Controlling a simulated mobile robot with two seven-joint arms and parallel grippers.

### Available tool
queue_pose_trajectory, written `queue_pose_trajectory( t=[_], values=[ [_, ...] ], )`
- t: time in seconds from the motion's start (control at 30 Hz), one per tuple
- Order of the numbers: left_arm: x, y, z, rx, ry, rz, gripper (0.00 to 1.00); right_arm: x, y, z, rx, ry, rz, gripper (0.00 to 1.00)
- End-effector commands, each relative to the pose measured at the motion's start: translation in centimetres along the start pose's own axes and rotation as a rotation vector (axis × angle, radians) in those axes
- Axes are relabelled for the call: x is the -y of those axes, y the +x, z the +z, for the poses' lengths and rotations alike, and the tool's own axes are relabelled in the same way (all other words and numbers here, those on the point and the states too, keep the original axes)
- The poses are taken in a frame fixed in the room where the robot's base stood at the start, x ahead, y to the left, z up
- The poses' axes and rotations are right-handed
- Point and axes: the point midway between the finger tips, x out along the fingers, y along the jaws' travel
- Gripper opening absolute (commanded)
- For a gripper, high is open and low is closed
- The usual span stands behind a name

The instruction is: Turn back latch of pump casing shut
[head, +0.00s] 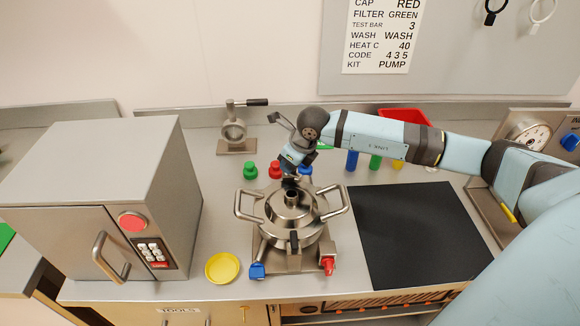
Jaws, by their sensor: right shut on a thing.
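The steel pump casing (272,228) stands on a steel base on the counter, with a looped handle on each side and a domed lid with a central neck. A dark front latch (294,241) stands at its near rim. My right gripper (290,178) reaches down over the far rim, at the back latch. It is shut on the back latch, which is mostly hidden behind the gripper and the lid neck, so its angle cannot be told. My left gripper is not in view.
A blue knob (257,270) and a red knob (328,265) are at the base's front. A grey oven (100,200) is left, a yellow dish (222,267) nearby, and a black mat (415,235) right. Green (250,170) and red (275,170) caps stand behind.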

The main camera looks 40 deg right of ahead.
Motion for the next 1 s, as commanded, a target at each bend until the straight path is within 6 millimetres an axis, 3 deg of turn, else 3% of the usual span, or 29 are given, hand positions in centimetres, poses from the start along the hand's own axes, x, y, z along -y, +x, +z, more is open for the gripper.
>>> queue_pose_trajectory(
  t=[0.33,1.0],
  values=[
    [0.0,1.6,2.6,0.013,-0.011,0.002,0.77,-0.2,0.3,0.0,0.002,0.304,-0.126,0.0],
    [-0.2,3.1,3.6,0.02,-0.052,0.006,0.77,-0.4,0.1,0.2,0.002,0.797,-0.33,0.0]
  ],
)
